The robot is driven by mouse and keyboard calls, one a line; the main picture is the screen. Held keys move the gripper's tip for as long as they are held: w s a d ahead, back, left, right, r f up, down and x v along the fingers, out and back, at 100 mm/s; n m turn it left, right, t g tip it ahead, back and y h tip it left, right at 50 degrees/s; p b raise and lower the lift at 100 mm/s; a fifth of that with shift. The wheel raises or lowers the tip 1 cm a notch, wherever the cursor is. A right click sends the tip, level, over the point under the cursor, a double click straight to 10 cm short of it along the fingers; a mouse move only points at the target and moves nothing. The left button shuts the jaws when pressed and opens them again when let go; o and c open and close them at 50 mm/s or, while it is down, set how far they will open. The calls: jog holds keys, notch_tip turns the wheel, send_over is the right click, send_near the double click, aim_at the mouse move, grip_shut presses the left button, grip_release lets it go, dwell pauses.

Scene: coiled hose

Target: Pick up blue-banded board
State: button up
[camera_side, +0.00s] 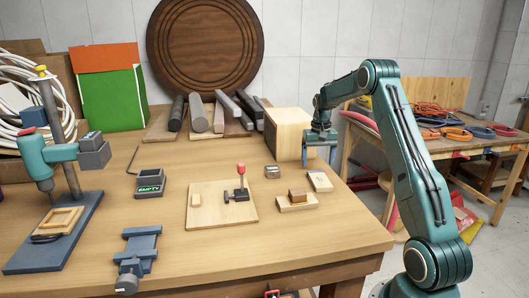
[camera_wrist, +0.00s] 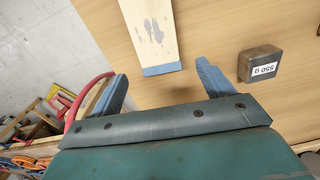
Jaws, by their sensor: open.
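The blue-banded board (camera_wrist: 150,30) is a pale wooden board with grey smudges and a blue band across its near end, seen at the top centre of the wrist view. In the side view, it appears to be the small pale board (camera_side: 320,182) lying on the bench near its right edge. My gripper (camera_side: 319,153) is above the bench, behind and above that board. In the wrist view, my gripper (camera_wrist: 162,72) has its two blue fingers spread wide, with the board's banded end between and beyond them. Nothing is held.
A dark block labelled 550 g (camera_wrist: 260,65) lies right of the fingers; it also shows in the side view (camera_side: 272,172). A large wooden box (camera_side: 287,130) stands left of my gripper. A small brown block on a pale board (camera_side: 298,200) lies in front. The bench edge is close.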

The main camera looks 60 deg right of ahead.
aim_at(317, 174)
jog(key=shift+f, duration=2.45)
jog(key=c, duration=1.1)
jog(key=shift+r, duration=0.15)
notch_tip(317, 174, up, 20)
jog(key=shift+f, duration=0.1)
